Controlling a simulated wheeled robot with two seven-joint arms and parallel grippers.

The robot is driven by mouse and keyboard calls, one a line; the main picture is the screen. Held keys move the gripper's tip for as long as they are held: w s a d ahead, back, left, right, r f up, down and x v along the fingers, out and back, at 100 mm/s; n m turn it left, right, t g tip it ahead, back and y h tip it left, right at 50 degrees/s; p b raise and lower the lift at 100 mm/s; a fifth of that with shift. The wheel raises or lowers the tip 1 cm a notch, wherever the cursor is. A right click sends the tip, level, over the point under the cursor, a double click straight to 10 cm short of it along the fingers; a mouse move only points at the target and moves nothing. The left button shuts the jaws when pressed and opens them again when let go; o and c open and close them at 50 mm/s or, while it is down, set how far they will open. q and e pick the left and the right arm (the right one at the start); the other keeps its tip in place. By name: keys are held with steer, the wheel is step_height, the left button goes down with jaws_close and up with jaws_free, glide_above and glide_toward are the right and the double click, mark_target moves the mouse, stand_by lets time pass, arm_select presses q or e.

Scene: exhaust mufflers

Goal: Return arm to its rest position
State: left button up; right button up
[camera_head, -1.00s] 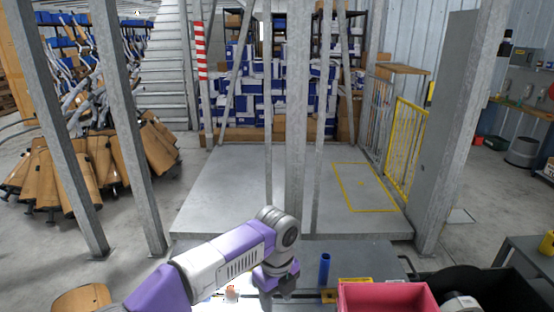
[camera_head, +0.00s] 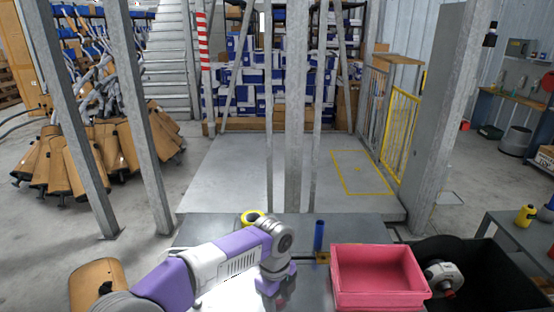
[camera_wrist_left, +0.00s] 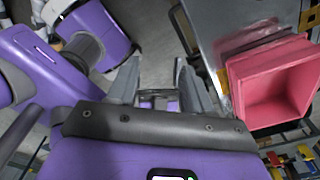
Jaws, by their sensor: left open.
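My left arm, white and purple, comes in from the lower left in the head view. Its gripper (camera_head: 276,292) points down above the grey table (camera_head: 310,275), left of the pink bin (camera_head: 378,276). In the left wrist view my left gripper (camera_wrist_left: 156,78) has its two fingers spread apart, with nothing between them. The pink bin (camera_wrist_left: 275,85) stands to the right of the fingers there, apart from them, and looks empty. My right arm is not in view.
A blue cylinder (camera_head: 319,235) stands at the table's back. A yellow-and-black round item (camera_head: 252,217) lies behind my arm. A black bin (camera_head: 490,270) holding a grey metal part (camera_head: 443,278) is at right. Upright metal posts (camera_head: 297,110) stand beyond the table.

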arm_select(q)
steer(key=s+a+f+n+h+p, duration=0.1)
steer(key=s+f+n+h, duration=0.15)
steer(key=f+n, duration=0.65)
steer(key=s+a+f+n+h+p, duration=0.1)
steer(key=s+f+n, duration=0.3)
steer(key=f, duration=0.8)
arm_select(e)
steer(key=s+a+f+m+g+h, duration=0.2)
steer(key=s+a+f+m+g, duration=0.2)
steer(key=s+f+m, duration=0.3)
arm_select(q)
steer(key=s+a+f+n, duration=0.4)
steer(key=s+n, duration=0.3)
steer(key=n, duration=0.1)
steer(key=s+a+f+n+t+p, duration=0.1)
steer(key=s+a+f+n, duration=0.3)
steer(key=s+n, duration=0.3)
steer(key=shift+f+n, duration=0.5)
steer(key=shift+f, duration=0.15)
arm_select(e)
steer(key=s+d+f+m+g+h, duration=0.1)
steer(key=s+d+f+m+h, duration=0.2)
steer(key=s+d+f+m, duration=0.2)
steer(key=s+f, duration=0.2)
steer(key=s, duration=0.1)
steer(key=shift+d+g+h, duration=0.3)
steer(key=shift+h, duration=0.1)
